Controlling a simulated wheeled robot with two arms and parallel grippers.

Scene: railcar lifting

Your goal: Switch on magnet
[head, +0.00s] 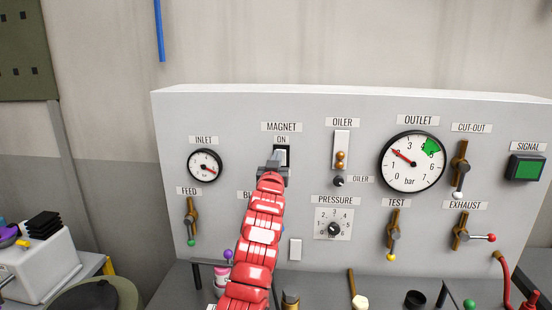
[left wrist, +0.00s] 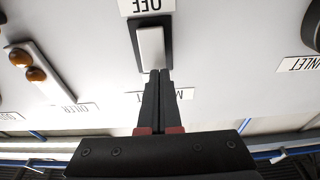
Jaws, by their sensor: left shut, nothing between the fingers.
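The magnet switch is a white rocker in a black frame, under the MAGNET label (head: 281,127) and ON label (head: 282,140). In the head view its rocker (head: 282,156) is partly hidden by my left gripper (head: 274,160). In the left wrist view, which is upside down, the rocker (left wrist: 151,49) shows whole with an OFF label (left wrist: 148,6) at its far end. My left gripper (left wrist: 155,73) is shut and empty, its tips at the rocker's ON end. I cannot tell whether they touch it. My right gripper is not in view.
The grey panel (head: 330,102) also carries the inlet gauge (head: 205,165), the outlet gauge (head: 412,162), an oiler (head: 341,150), a pressure knob (head: 333,228) and several levers. The signal lamp (head: 526,167) looks green. Small items stand on the ledge below.

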